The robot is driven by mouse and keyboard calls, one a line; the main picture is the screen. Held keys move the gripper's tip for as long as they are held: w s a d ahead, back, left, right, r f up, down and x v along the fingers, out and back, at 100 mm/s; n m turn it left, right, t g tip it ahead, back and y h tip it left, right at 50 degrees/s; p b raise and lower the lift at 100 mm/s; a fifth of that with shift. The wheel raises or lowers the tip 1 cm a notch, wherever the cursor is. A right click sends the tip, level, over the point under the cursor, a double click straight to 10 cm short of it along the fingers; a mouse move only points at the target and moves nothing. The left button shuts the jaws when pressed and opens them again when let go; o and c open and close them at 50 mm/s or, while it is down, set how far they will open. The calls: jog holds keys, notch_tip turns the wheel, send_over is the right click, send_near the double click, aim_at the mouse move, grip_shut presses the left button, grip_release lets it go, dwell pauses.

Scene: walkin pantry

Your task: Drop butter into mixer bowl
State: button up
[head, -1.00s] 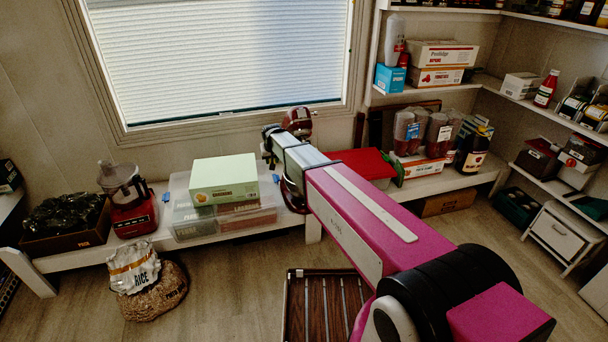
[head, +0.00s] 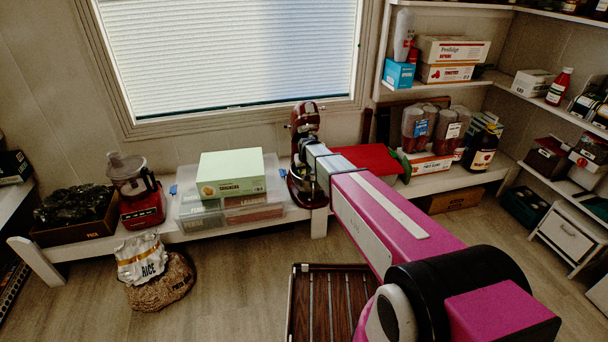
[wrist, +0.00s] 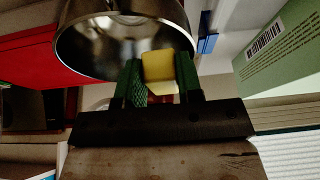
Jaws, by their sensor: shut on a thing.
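The butter (wrist: 160,66) is a small yellow block in the wrist view, held between the green fingertips of my gripper (wrist: 157,78). The shiny metal mixer bowl (wrist: 88,38) shows at the top of the wrist view, just beyond the fingers, and the butter overlaps its rim in the picture. I cannot tell whether the butter is over the bowl's opening. In the head view the dark red stand mixer (head: 304,118) stands on the low bench below the window. My arm covers part of it, and the gripper and butter are hidden there.
A green box (head: 230,175) on clear plastic bins stands left of the mixer. A red food processor (head: 138,195) is farther left. A red flat item (head: 372,160) and jars (head: 418,128) are to the right. A rice bag (head: 146,262) is on the floor.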

aim_at(304, 172)
jog(key=shift+f, duration=1.4)
jog(key=shift+f, duration=0.25)
jog(key=o, duration=1)
jog(key=shift+r, duration=0.3)
jog(key=v, duration=1.2)
jog(key=s+d+m+g, duration=0.1)
jog(key=s+d, duration=0.6)
jog(key=s, duration=0.2)
jog(key=s+d+m+g, duration=0.1)
jog(key=s+d+g, duration=0.1)
jog(key=s+d, duration=0.4)
jog(key=s+d+f+m+g+h, duration=0.1)
jog(key=s+d, duration=0.6)
jog(key=s, duration=0.6)
jog(key=shift+s+d, duration=0.3)
jog(key=shift+s, duration=0.05)
